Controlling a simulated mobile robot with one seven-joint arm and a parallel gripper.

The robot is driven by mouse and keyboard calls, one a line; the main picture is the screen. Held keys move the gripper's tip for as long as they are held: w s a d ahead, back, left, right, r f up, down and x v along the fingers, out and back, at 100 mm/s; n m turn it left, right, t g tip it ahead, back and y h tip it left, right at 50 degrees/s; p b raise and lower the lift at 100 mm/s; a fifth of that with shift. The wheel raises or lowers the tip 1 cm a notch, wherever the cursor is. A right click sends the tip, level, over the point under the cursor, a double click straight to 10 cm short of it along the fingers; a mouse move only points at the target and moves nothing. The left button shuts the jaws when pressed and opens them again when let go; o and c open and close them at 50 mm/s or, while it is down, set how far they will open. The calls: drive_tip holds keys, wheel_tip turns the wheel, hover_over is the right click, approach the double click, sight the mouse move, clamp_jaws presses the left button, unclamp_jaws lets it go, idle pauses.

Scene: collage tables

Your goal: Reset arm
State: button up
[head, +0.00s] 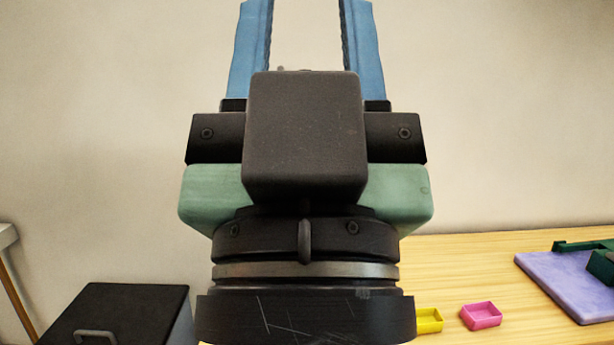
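My gripper (306,22) is raised upright in the middle of the head view, close to the camera. Its two blue fingers stand apart, with only pale wall showing between them. The fingertips run to or past the top edge of the picture. The gripper is open, and nothing is seen between the visible parts of the fingers. Its black and green body hides the middle of the scene behind it.
A wooden table (470,265) stands behind at the right. On it are a yellow tray (430,321), partly hidden, a pink tray (481,316) and a purple mat (560,283) with a dark green object (600,262). A dark box with a handle (125,305) is at lower left. A plain wall fills the back.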

wheel_tip(320, 180, up, 32)
drive_tip(key=p, duration=2.9)
drive_tip(key=shift+w, duration=0.1)
